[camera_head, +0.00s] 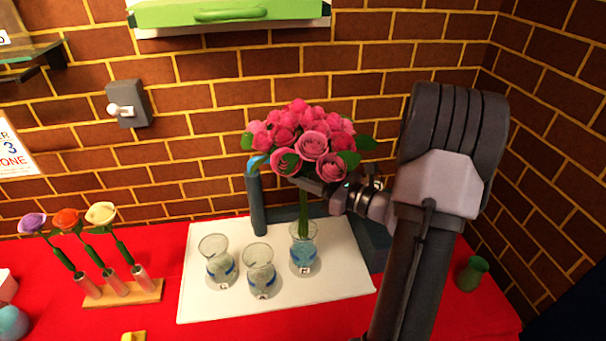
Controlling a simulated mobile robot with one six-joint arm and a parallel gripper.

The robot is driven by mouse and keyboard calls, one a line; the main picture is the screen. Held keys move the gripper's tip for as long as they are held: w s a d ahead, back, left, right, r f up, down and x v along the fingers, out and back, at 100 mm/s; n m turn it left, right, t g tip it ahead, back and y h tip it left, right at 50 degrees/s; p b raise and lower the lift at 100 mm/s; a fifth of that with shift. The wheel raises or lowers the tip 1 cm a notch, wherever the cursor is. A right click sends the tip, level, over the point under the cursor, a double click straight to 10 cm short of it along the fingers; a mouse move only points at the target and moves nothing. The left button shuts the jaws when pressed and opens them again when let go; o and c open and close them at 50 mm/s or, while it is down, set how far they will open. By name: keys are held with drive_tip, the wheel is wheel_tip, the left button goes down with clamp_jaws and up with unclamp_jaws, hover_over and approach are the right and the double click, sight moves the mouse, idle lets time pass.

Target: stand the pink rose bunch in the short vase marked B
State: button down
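The pink rose bunch (312,142) is upright, blooms up, above the rightmost of three clear glass vases. Its green stems (303,212) run down to that vase's mouth, and their lower end looks inside the glass. This right vase (304,256) holds bluish filling and has a small tag, too small to read surely. The middle vase (259,272) and the left vase (217,262) stand beside it with no flowers. My gripper (307,185) reaches in from the right at the stems, just under the blooms. The blooms and leaves hide its fingertips, so its grip is unclear.
The vases stand on a white mat (205,305) on a red table. A wooden rack (125,292) with three single flowers stands at left. A dark blue post (257,205) rises behind the vases. A green vase (472,274) is at far right. The brick wall closes the back.

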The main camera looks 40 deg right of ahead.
sight(303, 211)
drive_tip(key=shift+f+b, duration=3.95)
drive_tip(key=shift+f, duration=1.3)
drive_tip(key=shift+f+b, duration=0.5)
drive_tip(key=shift+f, duration=0.1)
drive_tip(key=c, duration=1.1)
unclamp_jaws()
drive_tip(key=shift+c, duration=0.2)
